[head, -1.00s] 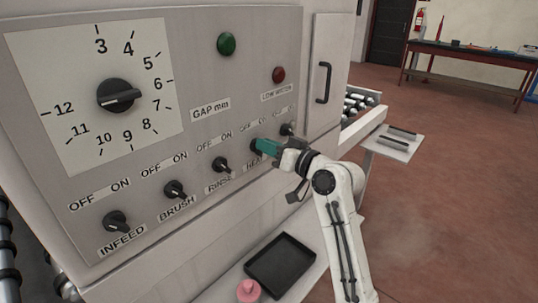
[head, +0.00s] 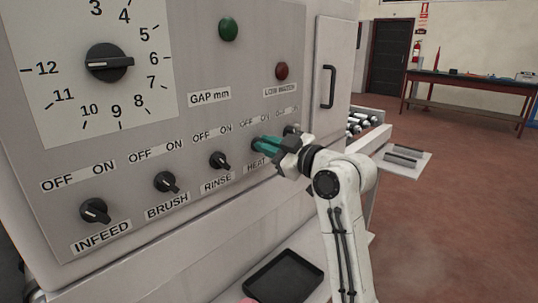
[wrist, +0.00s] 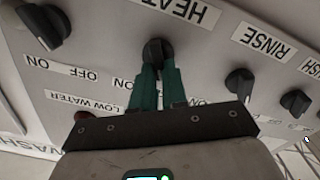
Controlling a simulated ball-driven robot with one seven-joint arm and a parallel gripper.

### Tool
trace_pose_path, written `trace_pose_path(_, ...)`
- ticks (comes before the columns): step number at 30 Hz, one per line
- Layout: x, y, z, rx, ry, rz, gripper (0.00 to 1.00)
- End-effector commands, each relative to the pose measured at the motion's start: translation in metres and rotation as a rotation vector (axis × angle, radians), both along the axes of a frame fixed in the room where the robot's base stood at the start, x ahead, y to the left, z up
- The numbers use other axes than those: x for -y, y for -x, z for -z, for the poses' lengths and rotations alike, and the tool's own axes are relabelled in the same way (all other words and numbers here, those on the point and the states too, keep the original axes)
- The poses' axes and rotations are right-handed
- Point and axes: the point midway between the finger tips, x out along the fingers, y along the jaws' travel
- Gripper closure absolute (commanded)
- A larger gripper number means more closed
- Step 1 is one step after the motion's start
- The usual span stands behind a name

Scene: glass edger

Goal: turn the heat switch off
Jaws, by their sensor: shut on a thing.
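The heat switch is a small black rotary knob on the grey control panel, above the HEAT label and below OFF and ON marks. In the wrist view the switch (wrist: 157,49) sits upside down at top centre, between the green fingertips. My gripper (wrist: 157,72) is shut on it. In the head view my gripper (head: 264,143) reaches the panel from the right, and its green fingers hide most of the switch. I cannot tell whether the knob stands at OFF or ON.
The rinse (head: 219,160), brush (head: 166,181) and infeed (head: 95,210) switches line up to the left. Another knob (head: 291,130) stands close to the right of my gripper. The gap dial (head: 108,63) is upper left. A black tray (head: 284,277) lies below.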

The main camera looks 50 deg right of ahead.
Motion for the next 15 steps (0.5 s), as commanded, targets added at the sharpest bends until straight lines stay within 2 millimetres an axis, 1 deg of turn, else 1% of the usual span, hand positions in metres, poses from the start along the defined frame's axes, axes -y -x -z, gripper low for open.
trace_pose_path(1, 0.0001, 0.0003, 0.0032, 0.000, 0.024, 0.000, 1.00)
trace_pose_path(6, -0.0002, 0.0003, 0.0024, 0.001, 0.084, 0.001, 1.00)
trace_pose_path(15, -0.0007, 0.0002, 0.0018, 0.001, 0.120, 0.001, 1.00)
